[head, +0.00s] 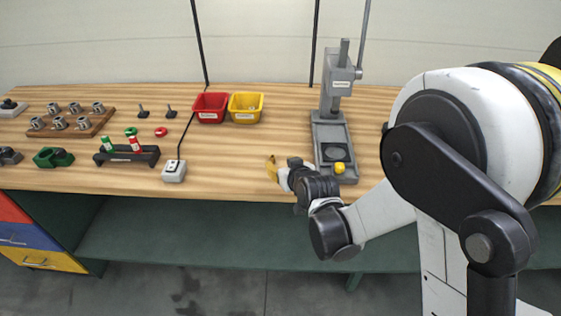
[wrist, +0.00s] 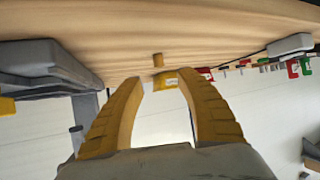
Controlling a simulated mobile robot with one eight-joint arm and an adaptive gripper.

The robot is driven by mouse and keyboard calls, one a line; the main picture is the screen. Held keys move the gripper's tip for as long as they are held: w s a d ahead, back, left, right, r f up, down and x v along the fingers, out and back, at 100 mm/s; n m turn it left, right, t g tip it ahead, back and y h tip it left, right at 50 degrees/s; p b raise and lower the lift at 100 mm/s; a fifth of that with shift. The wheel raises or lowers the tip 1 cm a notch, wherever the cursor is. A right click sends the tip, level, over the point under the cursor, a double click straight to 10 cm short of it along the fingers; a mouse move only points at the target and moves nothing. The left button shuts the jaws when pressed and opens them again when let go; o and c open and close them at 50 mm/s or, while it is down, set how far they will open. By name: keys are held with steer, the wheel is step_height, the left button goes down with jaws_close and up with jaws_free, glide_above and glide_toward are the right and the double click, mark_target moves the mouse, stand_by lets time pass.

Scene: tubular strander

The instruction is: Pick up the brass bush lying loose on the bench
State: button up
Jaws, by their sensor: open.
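The brass bush (wrist: 158,60) is a small plain cylinder standing on the wooden bench (wrist: 200,30) in the wrist view, where the bench is at the top of the picture. My gripper (wrist: 161,78) is open, with its two yellow fingers on either side of the bush in the picture. The bush shows just beyond the fingertips, and I see no contact. In the head view my gripper (head: 271,166) is low over the bench's front part, left of the grey press. I cannot make out the bush there; it is probably hidden by my gripper.
The grey press (head: 333,125) with a yellow knob (head: 340,168) stands close to the right. Red (head: 210,106) and yellow (head: 246,107) bins stand behind. A grey switch box (head: 174,171) and a black rack (head: 127,156) are to the left. Bench around my gripper is clear.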

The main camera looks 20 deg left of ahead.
mark_target(274, 158)
steer(key=b+x, duration=0.1)
steer(key=x, duration=0.3)
steer(key=shift+w+a+f, duration=0.1)
steer(key=shift+w, duration=0.05)
steer(key=b+x, duration=0.2)
steer(key=x, duration=0.3)
steer(key=shift+w+f+b, duration=0.1)
steer(key=shift+b, duration=0.2)
jaws_close()
